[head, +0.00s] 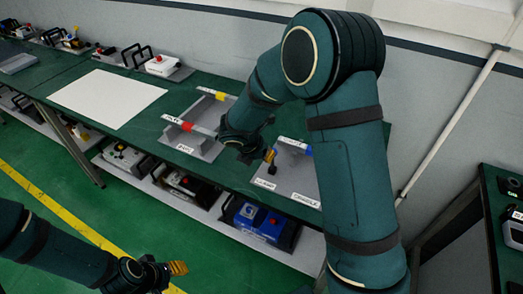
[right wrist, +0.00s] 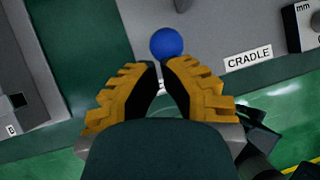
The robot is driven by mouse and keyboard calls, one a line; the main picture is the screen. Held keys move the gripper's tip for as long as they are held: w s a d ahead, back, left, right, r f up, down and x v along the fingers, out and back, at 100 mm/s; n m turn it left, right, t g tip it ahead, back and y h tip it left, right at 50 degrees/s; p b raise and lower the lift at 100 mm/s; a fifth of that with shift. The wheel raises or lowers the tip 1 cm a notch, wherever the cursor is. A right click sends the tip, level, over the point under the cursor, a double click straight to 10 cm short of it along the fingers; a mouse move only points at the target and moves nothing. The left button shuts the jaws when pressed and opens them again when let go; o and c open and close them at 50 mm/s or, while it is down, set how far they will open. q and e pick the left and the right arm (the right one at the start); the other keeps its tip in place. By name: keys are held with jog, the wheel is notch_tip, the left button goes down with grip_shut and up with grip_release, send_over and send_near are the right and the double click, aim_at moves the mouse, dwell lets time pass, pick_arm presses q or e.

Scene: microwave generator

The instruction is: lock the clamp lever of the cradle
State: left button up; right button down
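The cradle (head: 300,177) is a grey fixture on the green bench, partly hidden behind my right arm; its label also shows in the right wrist view (right wrist: 248,57). A blue ball knob (right wrist: 167,43), which seems to be the lever's, lies just beyond my right fingertips, with no clear contact. My right gripper (right wrist: 161,68) is pointed down at the cradle, its yellow fingers close together with a narrow gap and nothing between them. It shows small in the head view (head: 269,158). My left gripper (head: 178,268) is low over the floor, away from the bench; its opening is unclear.
A grey fixture (head: 207,146) with yellow and red parts stands left of the cradle. A white sheet (head: 106,98) lies farther left. A blue device (head: 258,222) sits on the lower shelf. A dark block (right wrist: 302,25) stands right of the knob.

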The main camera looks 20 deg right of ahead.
pick_arm(q)
jog(key=shift+s+r+p, duration=0.1)
jog(key=shift+r+p, duration=0.55)
jog(key=shift+r, duration=0.45)
pick_arm(e)
jog(key=shift+w+d+r, duration=0.2)
jog(key=shift+w+d, duration=0.85)
jog(key=shift+d, duration=0.25)
